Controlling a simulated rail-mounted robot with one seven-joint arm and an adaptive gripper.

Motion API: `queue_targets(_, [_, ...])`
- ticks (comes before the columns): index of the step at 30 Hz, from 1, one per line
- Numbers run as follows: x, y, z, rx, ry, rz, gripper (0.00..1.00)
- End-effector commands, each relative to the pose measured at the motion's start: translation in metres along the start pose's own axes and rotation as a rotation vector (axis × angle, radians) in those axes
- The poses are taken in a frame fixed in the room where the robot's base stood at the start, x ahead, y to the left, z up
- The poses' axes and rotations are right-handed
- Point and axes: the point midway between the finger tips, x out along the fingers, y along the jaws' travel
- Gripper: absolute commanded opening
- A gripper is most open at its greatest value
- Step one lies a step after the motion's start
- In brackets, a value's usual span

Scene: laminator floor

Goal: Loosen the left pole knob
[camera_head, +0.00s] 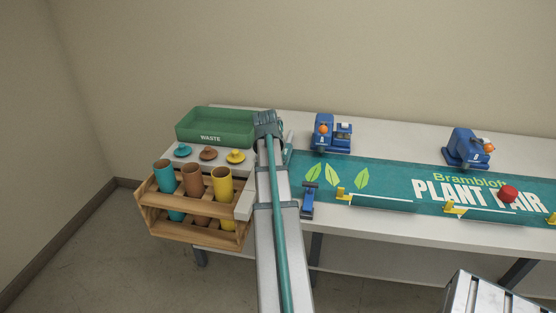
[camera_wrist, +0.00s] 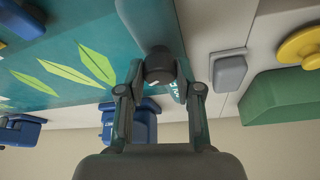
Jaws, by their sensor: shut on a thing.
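In the wrist view, a dark, round knob (camera_wrist: 160,66) sits between the fingertips of my gripper (camera_wrist: 160,72), which is shut on it. A grey-teal rounded bar (camera_wrist: 150,24) runs away from the knob; it looks like the left pole. In the head view, my gripper (camera_head: 267,122) is over the table's left part, beside the banner's left end. My arm hides the knob there. Which way the knob is turned cannot be told.
A green waste tray (camera_head: 215,128), lids (camera_head: 208,154) and a wooden crate of tubes (camera_head: 190,231) are left of my arm. Blue devices (camera_head: 330,134) (camera_head: 466,149), a blue tool (camera_head: 308,200), the banner (camera_head: 390,180) and a red ball (camera_head: 508,194) are right of it.

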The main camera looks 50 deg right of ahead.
Motion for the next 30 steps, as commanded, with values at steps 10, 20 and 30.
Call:
queue_targets(10, [-0.0016, 0.0031, -0.0008, -0.300, -0.001, -0.126, 0.00])
queue_targets(20, [-0.0006, 0.0039, -0.0020, -0.588, -0.001, -0.246, 0.00])
queue_targets(30, [0.0004, 0.0041, -0.0030, -0.840, 0.000, -0.350, 0.00])
